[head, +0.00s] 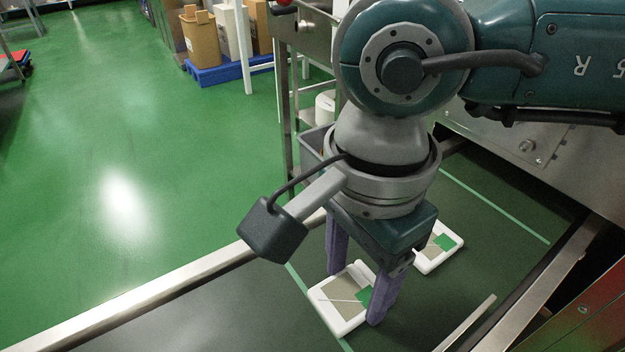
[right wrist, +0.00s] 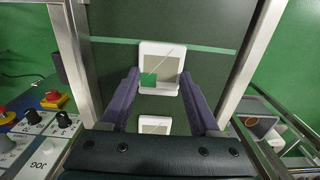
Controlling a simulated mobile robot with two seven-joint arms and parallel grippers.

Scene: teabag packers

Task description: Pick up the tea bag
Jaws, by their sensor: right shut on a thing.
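A tea bag (head: 340,318) with a white border, beige middle, pale string and green tag is at the dark belt in the head view. My right gripper (head: 355,297) points down with its purple fingers on either side of this tea bag, shut on it. In the right wrist view the same tea bag (right wrist: 160,58) shows between the fingertips (right wrist: 160,85). I cannot tell whether it is clear of the belt. A second tea bag (head: 437,262) lies behind the gripper, partly hidden; it also shows in the right wrist view (right wrist: 154,125). My left gripper is not in view.
The dark green conveyor belt (head: 240,310) has pale lines and metal side rails (head: 150,293). A control panel with knobs (right wrist: 38,130) stands at the left in the right wrist view. Cardboard boxes (head: 200,40) sit on a blue pallet (head: 215,72). The green floor at left is open.

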